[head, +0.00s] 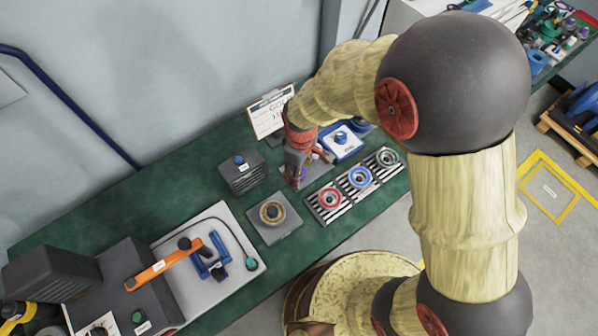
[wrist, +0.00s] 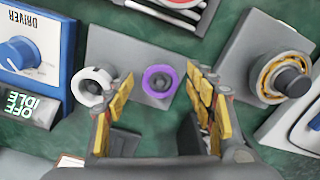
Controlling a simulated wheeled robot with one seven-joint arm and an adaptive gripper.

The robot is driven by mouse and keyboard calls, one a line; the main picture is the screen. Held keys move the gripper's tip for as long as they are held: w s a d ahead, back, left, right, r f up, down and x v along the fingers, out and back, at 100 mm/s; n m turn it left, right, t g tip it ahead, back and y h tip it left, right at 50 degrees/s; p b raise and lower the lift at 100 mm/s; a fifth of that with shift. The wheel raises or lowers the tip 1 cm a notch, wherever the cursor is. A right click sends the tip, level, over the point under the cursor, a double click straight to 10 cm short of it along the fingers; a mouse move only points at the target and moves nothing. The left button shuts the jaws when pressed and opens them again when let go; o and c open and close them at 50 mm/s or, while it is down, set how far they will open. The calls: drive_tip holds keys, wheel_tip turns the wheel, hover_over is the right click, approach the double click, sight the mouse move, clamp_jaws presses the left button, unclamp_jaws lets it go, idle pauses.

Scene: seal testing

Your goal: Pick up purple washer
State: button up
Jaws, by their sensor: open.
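The purple washer (wrist: 159,81) lies flat on a grey plate (wrist: 140,48) in the wrist view, between and beyond my open fingertips. In the head view only a small bit of purple (head: 304,172) shows beside my gripper. My gripper (wrist: 160,92) is open and empty, its yellow-padded fingers on either side of the washer in the picture. In the head view my gripper (head: 296,176) points down over the green bench. A white ring (wrist: 92,86) lies on the same plate, partly behind the left finger.
A grey block with a brass ring and dark post (wrist: 284,77) stands close on the right in the wrist view. The blue-and-white driver box (wrist: 36,45) is on the left. Striped trays with red (head: 330,198), blue and green rings line the bench's front edge.

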drive_tip(key=c, duration=0.3)
drive_tip(key=c, duration=0.9)
drive_tip(key=shift+c, duration=0.2)
drive_tip(key=shift+r, duration=0.1)
